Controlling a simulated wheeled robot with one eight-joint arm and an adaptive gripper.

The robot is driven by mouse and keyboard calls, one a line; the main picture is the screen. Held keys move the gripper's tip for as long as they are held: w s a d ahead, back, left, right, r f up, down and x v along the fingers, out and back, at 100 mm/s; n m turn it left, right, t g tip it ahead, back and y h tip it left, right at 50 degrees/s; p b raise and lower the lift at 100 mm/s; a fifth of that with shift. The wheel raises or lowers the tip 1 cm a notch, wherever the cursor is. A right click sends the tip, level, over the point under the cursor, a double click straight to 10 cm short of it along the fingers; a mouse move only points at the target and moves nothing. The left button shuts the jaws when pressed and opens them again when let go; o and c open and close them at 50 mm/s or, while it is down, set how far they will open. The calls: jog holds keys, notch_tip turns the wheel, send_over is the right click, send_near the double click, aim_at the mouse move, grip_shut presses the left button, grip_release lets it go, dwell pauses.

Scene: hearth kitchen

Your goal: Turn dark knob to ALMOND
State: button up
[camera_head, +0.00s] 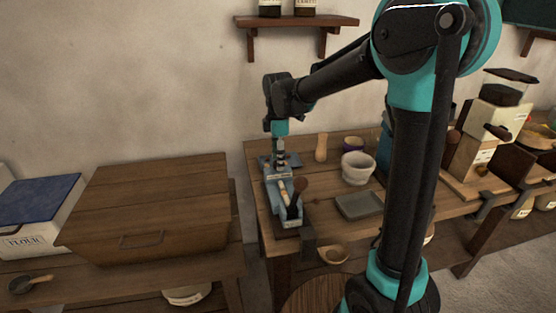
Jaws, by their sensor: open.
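A tall cream grinder (487,135) with a dark hopper stands on the right of the wooden table. A dark part on its front (497,131) may be the knob, and a small label lies below it. No ALMOND marking is legible. My gripper (279,163) points down over a blue device (287,205) at the table's left end, far left of the grinder. It is open, small in the picture, and its fingertips are hard to make out.
A white mortar (357,170), a grey tray (360,206) and a wooden pestle-like piece (321,148) stand on the table (330,222). A large wooden chest (150,205) and a flour bin (35,215) are left. A wall shelf (297,21) hangs above. My arm hides part of the table.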

jog(key=shift+f, duration=0.35)
jog(key=shift+c, duration=0.4)
jog(key=c, duration=1.1)
